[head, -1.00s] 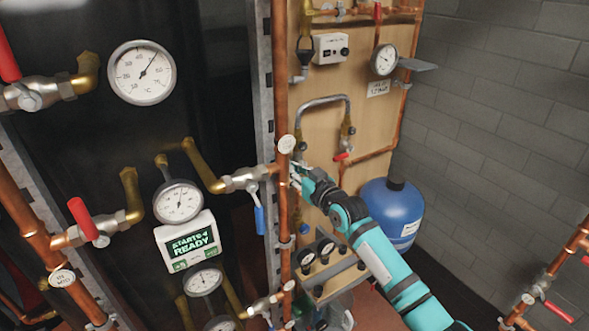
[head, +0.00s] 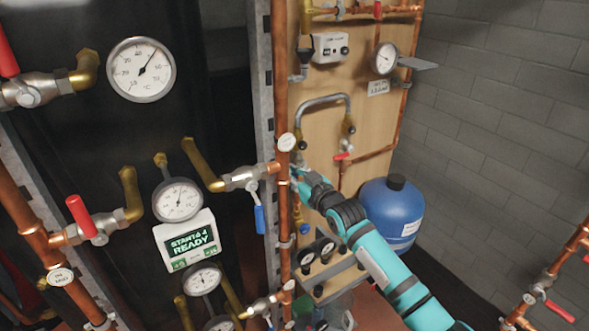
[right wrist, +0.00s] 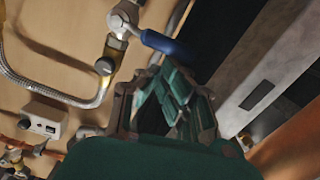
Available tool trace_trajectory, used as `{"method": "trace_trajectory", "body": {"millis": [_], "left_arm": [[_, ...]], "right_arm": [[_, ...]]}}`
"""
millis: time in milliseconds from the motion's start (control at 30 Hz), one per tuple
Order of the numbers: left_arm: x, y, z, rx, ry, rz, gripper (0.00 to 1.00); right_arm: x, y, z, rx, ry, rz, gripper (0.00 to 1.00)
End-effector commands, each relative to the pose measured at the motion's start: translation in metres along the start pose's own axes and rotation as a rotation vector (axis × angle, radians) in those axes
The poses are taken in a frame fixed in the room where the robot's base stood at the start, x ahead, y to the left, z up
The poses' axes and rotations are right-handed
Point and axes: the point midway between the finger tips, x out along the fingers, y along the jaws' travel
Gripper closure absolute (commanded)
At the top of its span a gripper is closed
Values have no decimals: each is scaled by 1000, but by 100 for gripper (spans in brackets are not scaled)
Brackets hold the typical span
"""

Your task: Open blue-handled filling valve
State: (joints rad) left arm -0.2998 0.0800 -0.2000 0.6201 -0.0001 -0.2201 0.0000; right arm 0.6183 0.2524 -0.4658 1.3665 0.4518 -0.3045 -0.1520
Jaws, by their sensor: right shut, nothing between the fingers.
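In the right wrist view a valve with a blue lever handle (right wrist: 166,44) sits on the wooden panel, beside the end of a braided hose (right wrist: 50,92). The lever points from the valve body (right wrist: 122,22) toward my fingers. My right gripper (right wrist: 175,95) is shut and empty, just below the lever's end; I cannot tell whether it touches it. In the head view my right gripper (head: 298,174) is by the vertical copper pipe, below the hose (head: 322,101); this valve's handle is not clear there. Another blue-handled valve (head: 259,218) hangs left of the pipe. My left gripper is not in view.
The vertical copper pipe (head: 281,80) and a grey slotted rail stand close left of my right gripper. A blue tank (head: 391,215) stands to the right, behind my arm. Gauges (head: 318,252) sit below. A control box (head: 330,47) is above.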

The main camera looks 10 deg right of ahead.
Motion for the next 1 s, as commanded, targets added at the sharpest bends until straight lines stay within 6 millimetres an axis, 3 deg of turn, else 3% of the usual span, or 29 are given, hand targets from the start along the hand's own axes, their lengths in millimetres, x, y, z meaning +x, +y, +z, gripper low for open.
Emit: {"method": "trace_trajectory", "body": {"millis": [267,1000], "left_arm": [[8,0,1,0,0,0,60],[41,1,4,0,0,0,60]], "right_arm": [[0,-6,18,-162,-12,5,100],[2,-7,66,-864,-12,39,100]]}}
